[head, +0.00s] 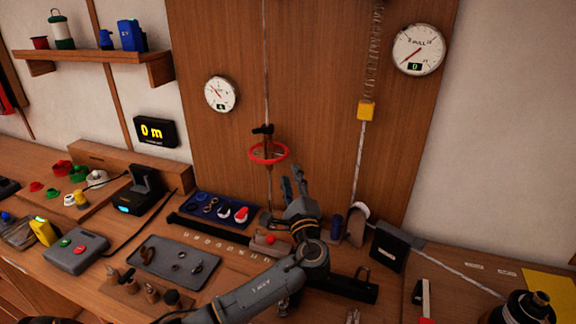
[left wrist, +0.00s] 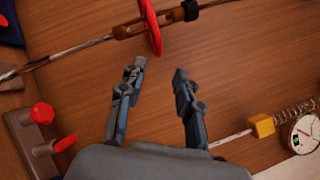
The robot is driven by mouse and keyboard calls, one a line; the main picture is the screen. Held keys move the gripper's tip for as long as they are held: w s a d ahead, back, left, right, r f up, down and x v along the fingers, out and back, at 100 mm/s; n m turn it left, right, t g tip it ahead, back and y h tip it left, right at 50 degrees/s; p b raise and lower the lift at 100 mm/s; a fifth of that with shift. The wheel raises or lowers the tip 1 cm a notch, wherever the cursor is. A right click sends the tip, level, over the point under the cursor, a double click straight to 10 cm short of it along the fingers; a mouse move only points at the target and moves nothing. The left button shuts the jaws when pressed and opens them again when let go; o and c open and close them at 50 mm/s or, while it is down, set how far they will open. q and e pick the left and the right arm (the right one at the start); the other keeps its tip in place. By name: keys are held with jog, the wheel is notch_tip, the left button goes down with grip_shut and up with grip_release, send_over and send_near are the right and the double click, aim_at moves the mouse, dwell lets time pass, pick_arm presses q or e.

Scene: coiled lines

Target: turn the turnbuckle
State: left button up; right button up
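The turnbuckle hangs on a vertical line in front of the wooden board, with a red ring wheel (head: 282,152) around its brownish frame. In the left wrist view its red wheel (left wrist: 152,28) and frame (left wrist: 127,30) show at the top, beyond my fingertips. My left gripper (head: 292,178) is below and to the right of the wheel in the head view. It also shows in the left wrist view (left wrist: 159,68), with its two fingers apart and nothing between them. It appears apart from the wheel. My right gripper is not in view.
Two round gauges (head: 220,94) (head: 418,50) hang on the board. A spring with a yellow block (head: 366,110) hangs at right. Below are a blue tray (head: 190,212), a grey tray (head: 152,260) and a black box (head: 391,246). The board around the wheel is clear.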

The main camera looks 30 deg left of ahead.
pick_arm(q)
jog(key=shift+v, duration=1.5)
jog(key=shift+r, duration=0.1)
